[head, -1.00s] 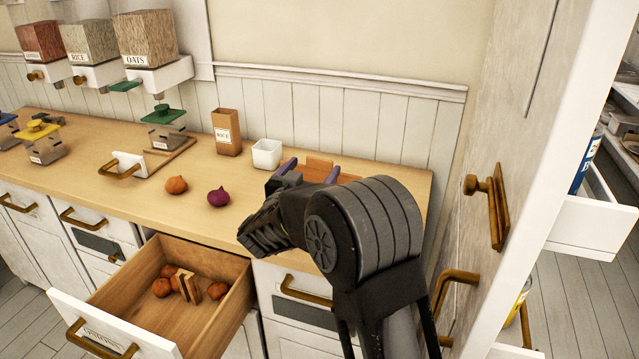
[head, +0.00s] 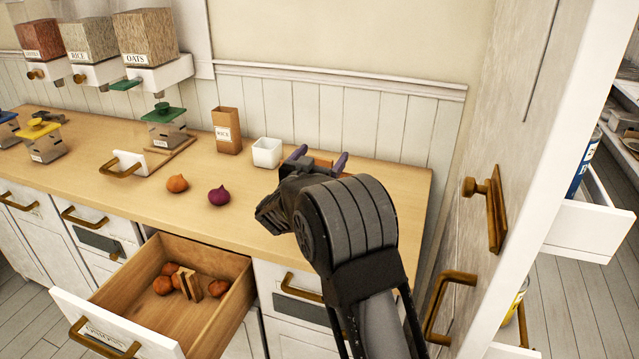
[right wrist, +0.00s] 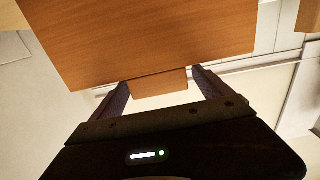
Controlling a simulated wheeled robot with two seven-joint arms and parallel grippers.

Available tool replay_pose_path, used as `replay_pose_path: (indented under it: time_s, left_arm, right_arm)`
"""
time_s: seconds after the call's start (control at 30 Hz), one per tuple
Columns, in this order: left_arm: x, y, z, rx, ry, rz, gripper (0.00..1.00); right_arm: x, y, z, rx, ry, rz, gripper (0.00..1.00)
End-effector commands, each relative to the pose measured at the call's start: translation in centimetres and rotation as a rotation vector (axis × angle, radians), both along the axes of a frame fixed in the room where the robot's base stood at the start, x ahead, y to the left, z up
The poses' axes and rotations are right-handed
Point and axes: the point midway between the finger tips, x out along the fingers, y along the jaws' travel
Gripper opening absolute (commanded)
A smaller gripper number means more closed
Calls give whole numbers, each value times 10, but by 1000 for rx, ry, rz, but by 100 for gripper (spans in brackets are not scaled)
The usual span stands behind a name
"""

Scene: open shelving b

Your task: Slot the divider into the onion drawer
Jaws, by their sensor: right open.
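The wooden divider (head: 322,164) is mostly hidden behind my right gripper at the back right of the counter. In the right wrist view it is a broad orange-brown board (right wrist: 150,45) with a small tab toward me. My right gripper (head: 319,158) is open, its two purple-grey fingers apart. In the right wrist view the tab lies between the fingers of the gripper (right wrist: 160,80), with gaps on both sides. The onion drawer (head: 215,318) is pulled open at the front left. It holds several onions (head: 163,285) and small upright wooden pieces (head: 188,284). My left gripper is out of view.
An orange onion (head: 177,184) and a purple onion (head: 218,197) sit on the counter (head: 250,225) left of my right gripper. A white cup (head: 267,153) and a rice box (head: 227,131) stand behind. A tall panel with brass handles (head: 490,215) stands close on the right.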

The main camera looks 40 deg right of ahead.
Motion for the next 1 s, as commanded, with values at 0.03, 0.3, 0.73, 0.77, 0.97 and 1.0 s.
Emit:
replay_pose_path:
  time_s: [0.03, 0.3, 0.73, 0.77, 0.97, 1.0]
  left_arm:
    - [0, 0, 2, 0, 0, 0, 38]
    - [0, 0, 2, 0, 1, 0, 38]
    - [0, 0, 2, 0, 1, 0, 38]
    - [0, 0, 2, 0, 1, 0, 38]
    - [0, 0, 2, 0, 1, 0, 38]
    - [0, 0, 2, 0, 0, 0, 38]
  right_arm:
    - [3, -7, 1, -1, 0, -2, 89]
    - [8, -13, 0, 0, 0, 0, 89]
    - [8, -13, 0, 0, 0, 0, 89]
    - [8, -13, 0, 0, 0, 0, 87]
    - [8, -13, 0, 0, 0, 0, 71]
    - [8, -13, 0, 0, 0, 0, 68]
